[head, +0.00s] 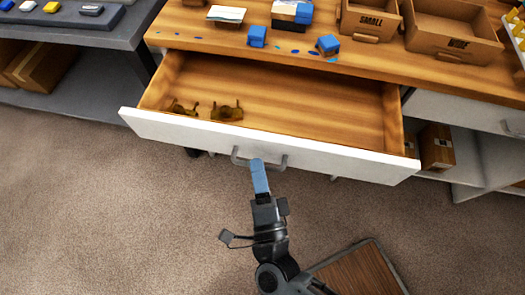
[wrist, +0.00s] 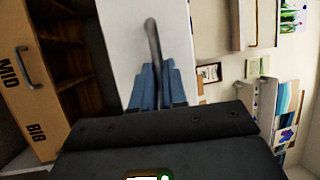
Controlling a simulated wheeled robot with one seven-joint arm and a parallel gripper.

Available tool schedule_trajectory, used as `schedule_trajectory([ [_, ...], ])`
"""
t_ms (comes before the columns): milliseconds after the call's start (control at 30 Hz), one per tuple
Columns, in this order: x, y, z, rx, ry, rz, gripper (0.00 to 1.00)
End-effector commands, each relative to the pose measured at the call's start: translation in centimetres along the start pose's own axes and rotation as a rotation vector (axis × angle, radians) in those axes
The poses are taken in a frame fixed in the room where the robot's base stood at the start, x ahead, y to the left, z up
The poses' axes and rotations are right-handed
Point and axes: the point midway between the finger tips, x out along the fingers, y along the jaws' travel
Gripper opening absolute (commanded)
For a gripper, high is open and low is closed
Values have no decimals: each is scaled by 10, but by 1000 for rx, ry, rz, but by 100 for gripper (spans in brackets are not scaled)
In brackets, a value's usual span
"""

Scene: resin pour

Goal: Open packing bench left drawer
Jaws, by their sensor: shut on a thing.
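The left drawer (head: 180,128) of the packing bench (head: 220,30) is pulled well out, with its white front towards me and its wooden inside in view. Two small brown things (head: 226,112) lie in its left front corner. My gripper (head: 258,165), with blue fingers, is at the grey bar handle (head: 283,162) in the middle of the drawer front. In the wrist view the blue fingers (wrist: 157,85) are shut on the handle (wrist: 152,40), one on each side of it.
Small blue blocks (head: 257,36) and open boxes (head: 370,18) stand on the bench top above the drawer. A grey table (head: 95,35) is at the left. Carpet is clear below the drawer at left. A brown board (head: 355,272) lies at the bottom right.

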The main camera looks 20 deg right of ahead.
Motion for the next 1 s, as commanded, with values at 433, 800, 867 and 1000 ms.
schedule_trajectory([
  [433, -10, -1, 4, 0, 0, 3, 0],
  [800, -10, -1, 4, 0, 0, 1, 36],
  [867, -10, -1, 4, 0, 0, 1, 38],
  [1000, -10, -2, 4, 0, 0, 1, 38],
])
